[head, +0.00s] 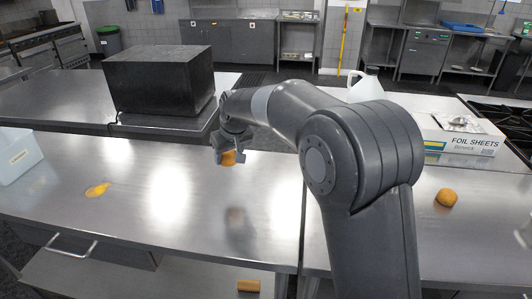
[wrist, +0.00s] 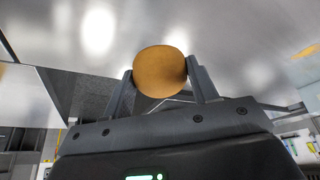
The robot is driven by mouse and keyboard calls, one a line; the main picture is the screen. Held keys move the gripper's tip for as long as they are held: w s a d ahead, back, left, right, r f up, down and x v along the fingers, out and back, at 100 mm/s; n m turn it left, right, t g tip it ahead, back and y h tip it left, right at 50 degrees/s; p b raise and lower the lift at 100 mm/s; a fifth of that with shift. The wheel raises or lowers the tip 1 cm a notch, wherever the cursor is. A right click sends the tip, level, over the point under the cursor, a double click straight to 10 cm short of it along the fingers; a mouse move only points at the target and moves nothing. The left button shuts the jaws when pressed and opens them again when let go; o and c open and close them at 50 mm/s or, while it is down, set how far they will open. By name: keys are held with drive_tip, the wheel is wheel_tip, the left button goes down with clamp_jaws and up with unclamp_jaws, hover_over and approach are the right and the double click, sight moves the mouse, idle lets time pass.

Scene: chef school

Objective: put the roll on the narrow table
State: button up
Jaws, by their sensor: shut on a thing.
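A round brown roll (wrist: 160,70) sits between the two fingers of my gripper (wrist: 162,90) in the wrist view. In the head view my gripper (head: 230,164) is shut on this roll (head: 229,158) and holds it over the steel table (head: 130,160) at the left. Most of the roll is hidden by the fingers there. A similar round brown roll (head: 446,197) lies on the steel surface (head: 465,240) at the right, away from my gripper. I cannot tell which steel table is the narrow one.
A black box (head: 160,80) stands behind my gripper. A foil sheets carton (head: 462,145) stands at the right. The left table's middle is clear.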

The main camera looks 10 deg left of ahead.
drive_tip(key=shift+d+r, duration=0.1)
drive_tip(key=shift+r, duration=0.5)
wheel_tip(320, 180, up, 5)
drive_tip(key=shift+f, duration=0.2)
drive_tip(key=w+d+m+t+h, duration=0.1)
drive_tip(key=w+d+m, duration=0.25)
drive_tip(key=d, duration=1.25)
drive_tip(key=w+d+m+h, duration=0.2)
drive_tip(key=w+d+m, duration=0.15)
drive_tip(key=d, duration=1.35)
drive_tip(key=s+d+m+h, duration=0.1)
drive_tip(key=s+d+m, duration=0.2)
drive_tip(key=d, duration=1)
drive_tip(key=s+d+m+h, duration=0.1)
drive_tip(key=s+d+m, duration=0.2)
drive_tip(key=d, duration=1)
drive_tip(key=s+d+m+g+h, duration=0.2)
drive_tip(key=s+d+m, duration=0.5)
drive_tip(key=s+d, duration=1.75)
hover_over(505, 240)
drive_tip(key=a, duration=0.1)
drive_tip(key=f, duration=1.2)
drive_tip(key=shift+s+a+f, duration=0.2)
drive_tip(key=shift+s+f, duration=0.05)
drive_tip(key=shift+s, duration=0.15)
drive_tip(key=shift+f, duration=2)
